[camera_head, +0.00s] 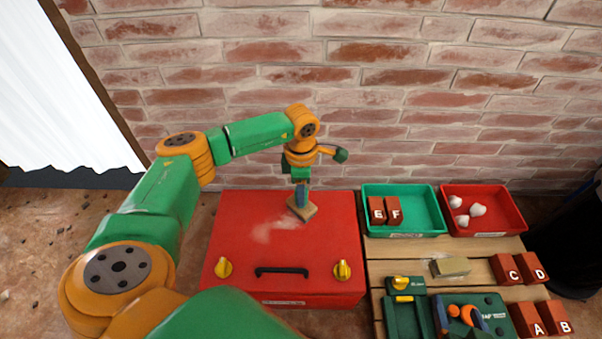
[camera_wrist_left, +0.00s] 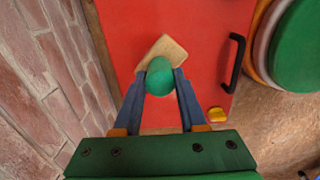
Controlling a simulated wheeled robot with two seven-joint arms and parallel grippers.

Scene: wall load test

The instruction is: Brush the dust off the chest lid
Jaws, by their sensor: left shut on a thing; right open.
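The red chest lid (camera_head: 240,255) lies flat below the wall, with two yellow latches and a black handle at its front. A pale dust smear (camera_head: 272,231) lies on its middle. My left gripper (camera_head: 301,190) is shut on the round green knob of a brush (camera_head: 303,209), at or just above the lid right of the smear. The left wrist view shows the green knob between the blue fingers and the brush's square wooden block (camera_wrist_left: 165,48) over the red lid.
Right of the chest, a slatted wooden surface carries a green bin (camera_head: 424,211) with blocks E and F, a red bin (camera_head: 506,211) with white lumps, a tan block (camera_head: 450,267) and lettered blocks. The brick wall (camera_head: 400,120) stands close behind the chest.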

